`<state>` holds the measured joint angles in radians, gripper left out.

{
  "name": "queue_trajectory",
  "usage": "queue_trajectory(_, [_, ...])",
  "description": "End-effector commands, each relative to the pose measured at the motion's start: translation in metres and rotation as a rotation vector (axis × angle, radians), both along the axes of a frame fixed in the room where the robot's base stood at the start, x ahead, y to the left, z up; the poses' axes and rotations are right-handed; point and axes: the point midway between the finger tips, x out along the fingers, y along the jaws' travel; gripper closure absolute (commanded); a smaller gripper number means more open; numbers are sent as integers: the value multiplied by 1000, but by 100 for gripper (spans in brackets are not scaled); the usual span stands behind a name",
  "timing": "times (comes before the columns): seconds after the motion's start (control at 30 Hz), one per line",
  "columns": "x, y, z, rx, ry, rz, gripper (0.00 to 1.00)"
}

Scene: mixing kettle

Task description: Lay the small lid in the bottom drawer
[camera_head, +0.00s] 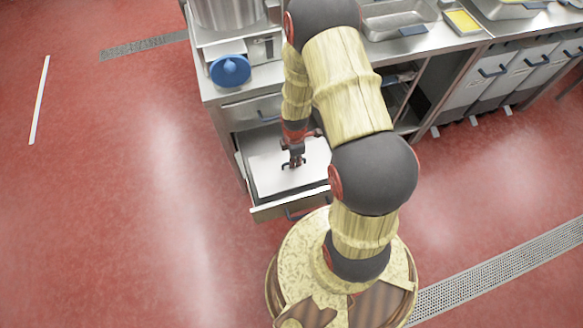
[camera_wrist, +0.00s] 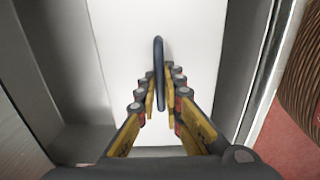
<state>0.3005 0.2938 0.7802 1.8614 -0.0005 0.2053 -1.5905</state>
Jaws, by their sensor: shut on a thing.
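The small lid (camera_head: 268,176) looks like a flat pale panel with a thin dark blue handle (camera_wrist: 159,62). My gripper (camera_head: 293,164) points down over the open bottom drawer (camera_head: 288,206) and is shut on the handle. In the wrist view the fingers (camera_wrist: 160,88) stand on both sides of the handle, with the pale lid surface (camera_wrist: 120,50) below. The lid lies level within the drawer's outline. I cannot tell whether it touches the drawer floor.
A closed upper drawer (camera_head: 252,112) sits above the open one. The counter holds a steel kettle (camera_head: 226,12), a blue round part (camera_head: 230,70) and steel trays (camera_head: 395,18). Red floor (camera_head: 120,180) is clear to the left.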

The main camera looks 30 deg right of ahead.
Motion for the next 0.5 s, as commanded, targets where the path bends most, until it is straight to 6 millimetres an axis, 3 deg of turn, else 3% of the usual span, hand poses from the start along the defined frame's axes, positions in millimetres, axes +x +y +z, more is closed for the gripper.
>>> queue_trajectory(0.13, [-1, 0, -31, 1, 2, 0, 100])
queue_trajectory(0.5, [-1, 0, -72, 1, 3, 0, 100])
